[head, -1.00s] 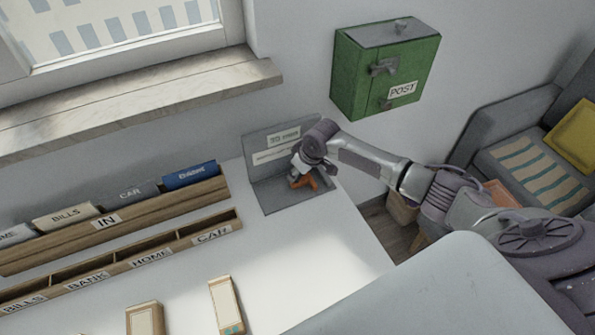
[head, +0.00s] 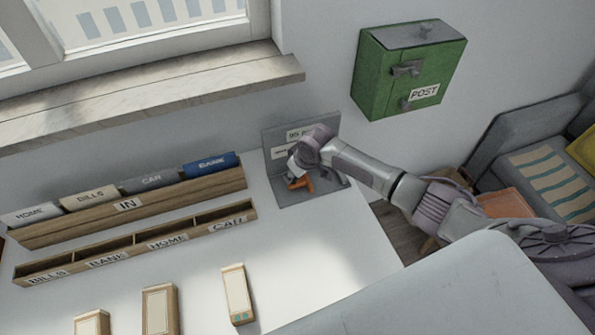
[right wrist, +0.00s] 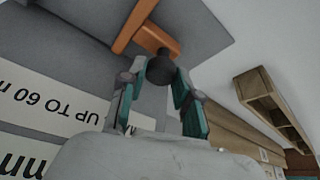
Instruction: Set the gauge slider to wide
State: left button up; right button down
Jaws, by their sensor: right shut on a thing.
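The gauge (head: 330,192) is a grey plate with an upright back, at the back right corner of the desk. Its orange slider (head: 301,184) shows below my right gripper (head: 297,169) in the head view. In the right wrist view the slider (right wrist: 138,25) is an orange T-shaped piece with a dark round knob (right wrist: 163,67). My right gripper's fingers (right wrist: 160,78) are shut on that knob. White labels on the gauge are partly covered by my arm; one reads "UP TO 60 m" (right wrist: 55,97), upside down in the wrist view. My left gripper is not in view.
A wooden IN rack (head: 190,193) with folders and a labelled sorter (head: 140,243) stand left of the gauge. Several small wooden-edged blocks (head: 237,293) lie near the front. A green POST box (head: 410,70) hangs on the wall. The desk's middle is clear.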

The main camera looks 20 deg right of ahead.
jog(key=c, duration=0.8)
grip_release()
jog(key=shift+c, duration=0.2)
jog(key=shift+r, duration=0.15)
jog(key=v, duration=1.1)
jog(key=shift+s+r, duration=0.2)
jog(key=shift+r, duration=0.1)
jog(key=shift+s+d+f, duration=0.1)
